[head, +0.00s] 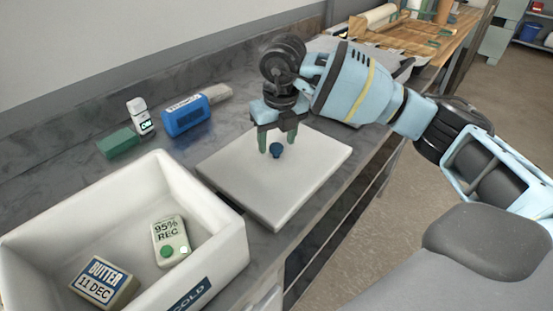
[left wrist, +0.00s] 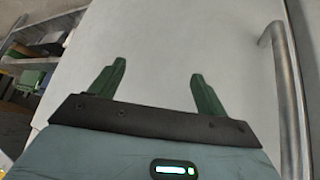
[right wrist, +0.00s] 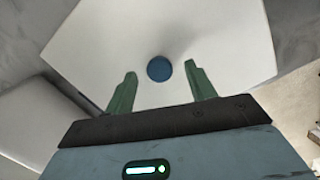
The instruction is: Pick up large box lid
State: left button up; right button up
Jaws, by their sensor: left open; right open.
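The large box lid (head: 235,172) is a flat white slab with a small round blue knob (head: 276,150) on top. It lies on the grey counter to the right of the white box. My right gripper (head: 277,146) is open over the lid, its green fingertips close to the knob. In the right wrist view the knob (right wrist: 159,68) sits ahead of the gap between the open fingers (right wrist: 160,82), and nothing is held. My left gripper (left wrist: 157,80) is open and empty, facing a pale panel with a metal handle; it does not show in the head view.
The counter's front edge runs close beside the lid.

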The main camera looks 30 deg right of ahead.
aim_at(277, 147)
jog(key=shift+f, duration=0.6)
grip_shut()
jog(key=shift+w, duration=0.1)
jog(key=shift+r, duration=0.1)
notch_tip(277, 147, up, 10)
dwell(0.3)
